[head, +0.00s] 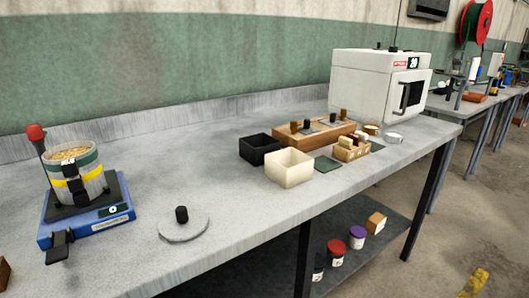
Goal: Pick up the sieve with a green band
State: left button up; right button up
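The sieve with a green band (90,161) is the top one of a round metal stack at the left, and golden grain shows in its open top. Below it in the stack is a sieve with a yellow band (94,184). Black latches show on the front of the stack. The stack stands upright on a blue shaker base (92,230) with a black plate. A red-topped post (36,134) rises at the stack's left. Neither of my grippers is in view.
A grey round lid (197,229) with a black knob lies right of the shaker. A black box (258,151), a cream box (289,168) and a wooden block (322,137) stand farther right. A white oven (365,78) is at the back. The bench between lid and boxes is clear.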

aim_at(68, 160)
jog(key=l+u, duration=0.1)
jog(key=u, duration=0.3)
jog(key=i+l+u, duration=0.1)
jog(key=u, duration=0.25)
jog(key=l+u, duration=0.15)
jog(key=u, duration=0.25)
jog(key=l+u, duration=0.1)
jog(key=u, duration=0.3)
